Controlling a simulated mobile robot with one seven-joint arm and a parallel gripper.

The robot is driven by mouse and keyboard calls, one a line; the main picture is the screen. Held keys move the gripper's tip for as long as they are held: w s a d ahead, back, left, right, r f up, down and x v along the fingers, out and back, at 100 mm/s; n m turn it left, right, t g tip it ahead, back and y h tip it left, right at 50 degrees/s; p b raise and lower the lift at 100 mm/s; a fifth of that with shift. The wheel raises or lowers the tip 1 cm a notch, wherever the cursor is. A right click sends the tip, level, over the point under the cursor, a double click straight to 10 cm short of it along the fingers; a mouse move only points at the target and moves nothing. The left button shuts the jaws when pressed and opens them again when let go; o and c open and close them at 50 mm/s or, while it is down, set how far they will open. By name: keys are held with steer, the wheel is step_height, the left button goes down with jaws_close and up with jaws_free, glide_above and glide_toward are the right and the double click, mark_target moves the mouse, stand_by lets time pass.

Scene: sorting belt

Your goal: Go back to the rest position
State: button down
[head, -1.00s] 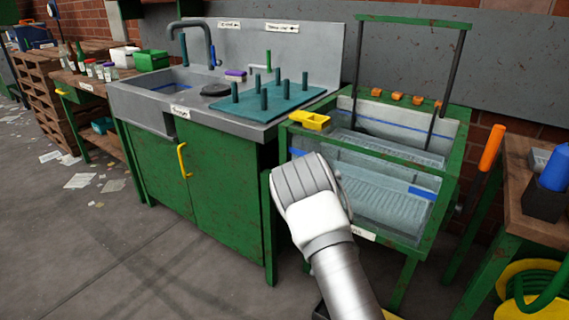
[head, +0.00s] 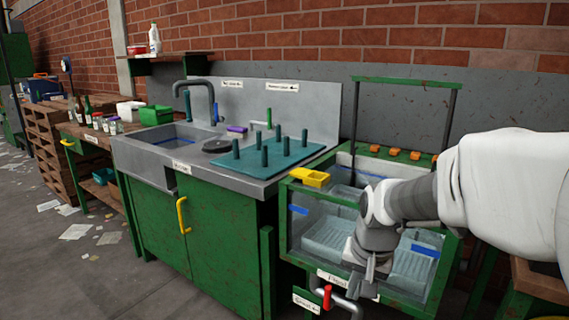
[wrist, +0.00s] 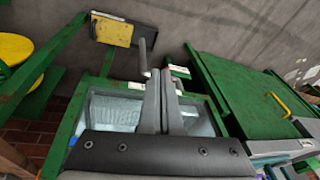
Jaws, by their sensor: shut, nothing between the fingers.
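My gripper (head: 366,272) shows at the lower right of the head view, in front of the clear-walled green-framed tank (head: 300,228). It points down and looks empty. My arm comes in from the right edge and hides part of the tank. In the wrist view my gripper (wrist: 161,76) has its two dark fingers together, with nothing visible between them. The tank's green frame (wrist: 66,130) is behind the fingers there. I cannot tell the exact gap between gripper and tank.
Left of the tank stands a green cabinet (head: 226,220) with a steel sink and a teal peg board (head: 285,154). A red-handled pipe (head: 327,297) is below the tank front. A wooden bench (head: 537,283) is at the lower right. The floor at left is open, with scattered papers (head: 76,231).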

steer(key=s+r+n+t, duration=0.15)
steer(key=s+r, duration=0.25)
steer(key=s, duration=0.5)
steer(key=s+r+n+t, duration=0.1)
steer(key=s+r+n, duration=0.25)
steer(key=s, duration=0.45)
step_height(320, 180, up, 27)
steer(key=p, duration=2.6)
steer(key=shift+d+f+m+h+p, duration=0.15)
steer(key=shift+d+m+h+p, duration=0.05)
steer(key=shift+m+h+p, duration=0.15)
steer(key=shift+s+a, duration=0.1)
steer(key=shift+a, duration=0.1)
steer(key=shift+a, duration=0.1)
